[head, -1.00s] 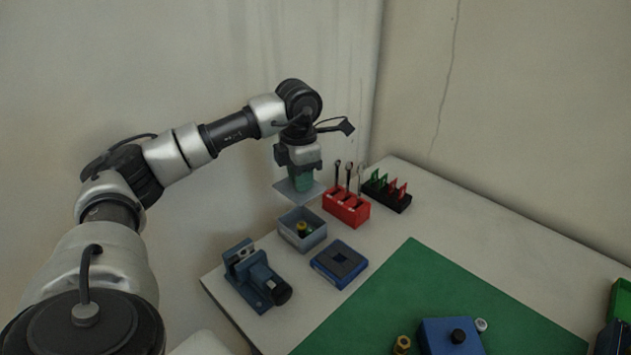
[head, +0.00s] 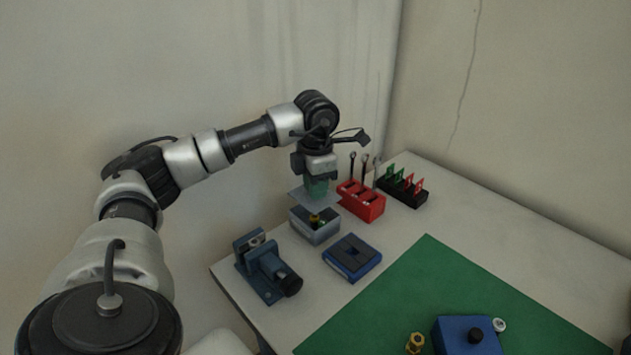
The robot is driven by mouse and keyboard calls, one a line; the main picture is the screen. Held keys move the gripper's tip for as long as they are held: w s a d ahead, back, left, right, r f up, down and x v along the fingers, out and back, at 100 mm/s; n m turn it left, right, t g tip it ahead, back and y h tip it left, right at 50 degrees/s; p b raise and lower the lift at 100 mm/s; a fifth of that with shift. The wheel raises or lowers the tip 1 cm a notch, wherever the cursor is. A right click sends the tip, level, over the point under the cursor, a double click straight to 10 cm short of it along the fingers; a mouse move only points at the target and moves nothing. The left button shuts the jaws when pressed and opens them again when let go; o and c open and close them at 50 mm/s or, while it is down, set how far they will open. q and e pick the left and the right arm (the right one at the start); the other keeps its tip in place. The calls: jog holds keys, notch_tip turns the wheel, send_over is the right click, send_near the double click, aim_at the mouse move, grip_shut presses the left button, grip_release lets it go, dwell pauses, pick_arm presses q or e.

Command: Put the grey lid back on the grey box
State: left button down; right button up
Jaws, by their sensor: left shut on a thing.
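The grey lid (head: 305,199) is a flat plate held level just above the grey box. My left gripper (head: 317,184) points down and is shut on the lid, with its fingers around the middle of the plate's top. The grey box (head: 313,229) stands open on the table, and a brass-coloured piece (head: 315,219) shows inside it. The lid hides the box's back part. A narrow gap shows between lid and box at the front. My right gripper is out of view.
A red holder (head: 361,202) with upright tools stands close behind and right of the box. A black rack (head: 402,190) is farther right. A blue square block (head: 351,258) and a blue vise (head: 266,267) are in front. A green mat (head: 400,295) covers the right side.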

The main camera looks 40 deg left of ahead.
aim_at(316, 202)
pick_arm(q)
jog(key=shift+f, duration=0.15)
dwell(0.8)
jog(key=shift+p, duration=0.35)
dwell(0.4)
jog(key=shift+f, duration=0.2)
jog(key=shift+f+b, duration=0.25)
jog(key=shift+b, duration=0.1)
jog(key=shift+f+b, duration=1.1)
jog(key=shift+f, duration=0.65)
jog(key=c, duration=0.9)
grip_release()
jog(key=shift+r, duration=0.1)
notch_tip(316, 202, up, 11)
jog(key=shift+f, duration=0.15)
